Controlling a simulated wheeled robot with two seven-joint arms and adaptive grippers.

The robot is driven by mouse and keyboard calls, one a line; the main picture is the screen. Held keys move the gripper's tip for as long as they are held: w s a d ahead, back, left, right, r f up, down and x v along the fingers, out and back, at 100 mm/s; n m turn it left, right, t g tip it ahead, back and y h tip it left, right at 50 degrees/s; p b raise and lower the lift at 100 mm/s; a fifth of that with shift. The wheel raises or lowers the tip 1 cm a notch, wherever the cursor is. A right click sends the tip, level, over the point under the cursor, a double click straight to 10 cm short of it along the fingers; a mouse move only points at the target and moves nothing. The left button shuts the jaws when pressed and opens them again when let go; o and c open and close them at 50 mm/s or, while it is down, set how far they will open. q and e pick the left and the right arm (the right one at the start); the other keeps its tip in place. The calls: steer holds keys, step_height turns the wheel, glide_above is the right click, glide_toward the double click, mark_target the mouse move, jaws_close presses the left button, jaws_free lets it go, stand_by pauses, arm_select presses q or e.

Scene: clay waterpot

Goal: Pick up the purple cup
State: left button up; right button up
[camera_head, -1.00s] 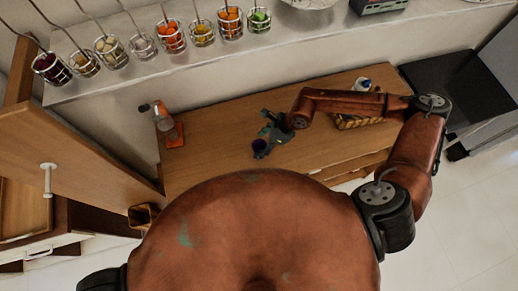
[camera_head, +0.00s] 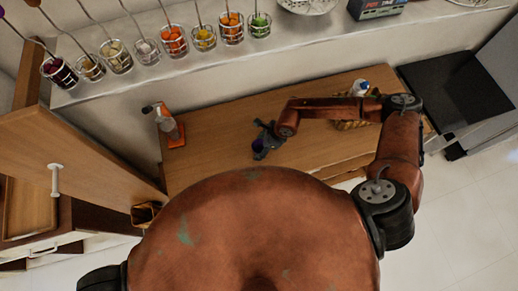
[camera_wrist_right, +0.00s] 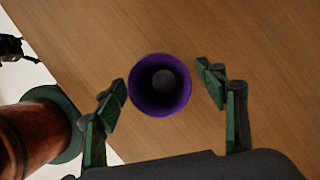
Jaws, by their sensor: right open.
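The purple cup (camera_wrist_right: 160,85) stands on the wooden counter in the right wrist view, its round mouth facing the camera. In the head view the cup (camera_head: 257,145) is small and partly covered by my right gripper (camera_head: 262,149). In the right wrist view my right gripper (camera_wrist_right: 163,92) is open, with one green-black finger on each side of the cup. The left finger is very near the rim; I cannot tell whether it touches. My left gripper is not in view.
The wooden counter (camera_head: 215,150) is clear around the cup. An orange-based bottle (camera_head: 170,130) stands at its left end. A wicker basket (camera_head: 352,125) is at the right, behind my right arm.

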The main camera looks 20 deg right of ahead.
steer(key=shift+c, duration=0.4)
steer(key=c, duration=1.1)
steer(key=shift+c, duration=0.2)
steer(key=shift+r, duration=0.1)
